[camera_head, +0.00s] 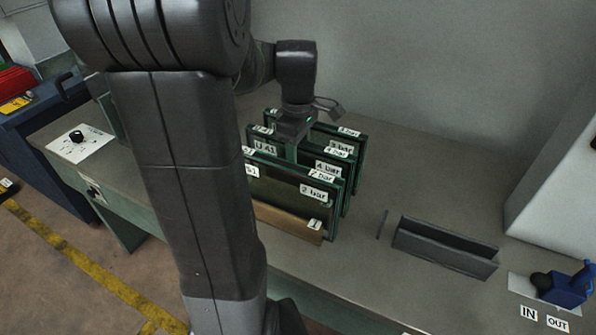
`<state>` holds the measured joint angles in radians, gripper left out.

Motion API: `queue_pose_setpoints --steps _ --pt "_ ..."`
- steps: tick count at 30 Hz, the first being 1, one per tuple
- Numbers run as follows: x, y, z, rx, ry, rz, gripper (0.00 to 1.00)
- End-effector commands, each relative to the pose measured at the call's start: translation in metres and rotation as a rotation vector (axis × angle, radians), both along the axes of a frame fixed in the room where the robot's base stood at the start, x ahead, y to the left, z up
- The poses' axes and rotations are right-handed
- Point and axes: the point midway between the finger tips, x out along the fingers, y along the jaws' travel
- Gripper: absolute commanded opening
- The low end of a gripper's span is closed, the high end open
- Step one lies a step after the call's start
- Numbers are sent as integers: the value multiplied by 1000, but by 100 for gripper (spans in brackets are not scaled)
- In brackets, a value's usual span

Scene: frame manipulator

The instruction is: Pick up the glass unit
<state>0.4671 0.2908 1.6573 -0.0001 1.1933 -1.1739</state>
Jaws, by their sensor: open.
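Several glass units stand upright side by side on the workbench, with dark green frames and white labels. The front glass unit (285,190) carries a "2 bar" label. Units behind it carry "4 bar" labels, and one (318,152) is partly hidden by the front one. My gripper (291,152) points down at the top edges of the middle units, near the "U A1" label. It is open; its fingertips are small and partly hidden, so I cannot tell whether they straddle a frame. My arm hides the left part of the units.
A wooden block (288,222) stands in front of the units. A dark channel-shaped holder (445,248) lies to the right on the workbench (375,190). A blue device (568,285) with IN and OUT labels is at far right. A white sheet with a black knob (79,140) is at left.

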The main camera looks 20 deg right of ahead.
Motion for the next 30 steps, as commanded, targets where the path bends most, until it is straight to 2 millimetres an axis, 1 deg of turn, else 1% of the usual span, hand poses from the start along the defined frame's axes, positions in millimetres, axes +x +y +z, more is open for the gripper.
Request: queue_pose_setpoints --steps 2,6,9,30 --pt "0 0 0 0 0 0 45" --pt "0 0 0 0 0 0 18" --pt "0 0 0 0 0 0 0" --pt "0 0 1 0 0 0 0"
